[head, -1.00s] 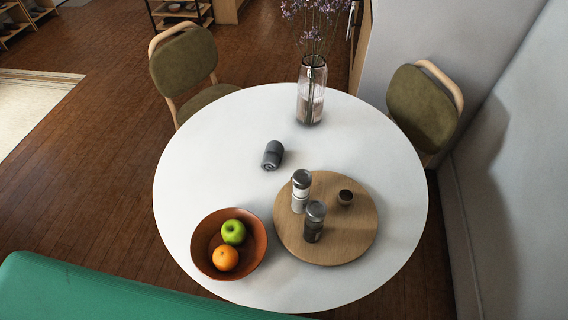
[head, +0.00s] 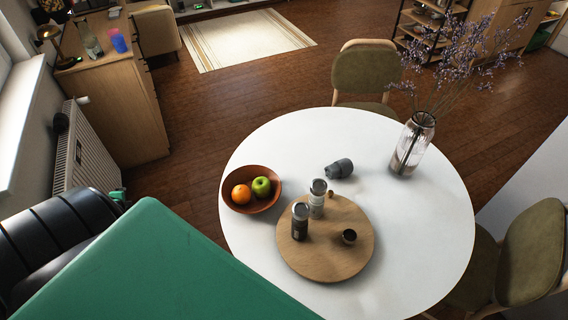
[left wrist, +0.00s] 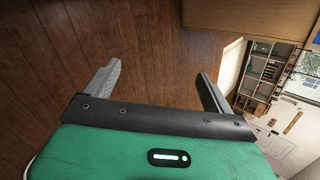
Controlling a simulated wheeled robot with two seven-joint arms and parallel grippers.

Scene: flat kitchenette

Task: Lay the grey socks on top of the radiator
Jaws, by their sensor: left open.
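The grey socks (head: 339,168), rolled into a bundle, lie on the white round table (head: 425,245), near its far side in the head view. The white ribbed radiator (head: 88,150) stands below the window at the left; its top is seen at a slant. In the left wrist view my left gripper (left wrist: 158,70) is open and empty, with bare wooden floor beyond its fingers. It is away from the socks, which that view does not show. My right gripper is not in view.
A round wooden board (head: 325,262) with shakers, a fruit bowl (head: 240,204) and a flower vase (head: 412,145) stand on the table. Chairs (head: 365,80) flank it. A wooden cabinet (head: 125,120) stands beside the radiator. Open floor lies between cabinet and table.

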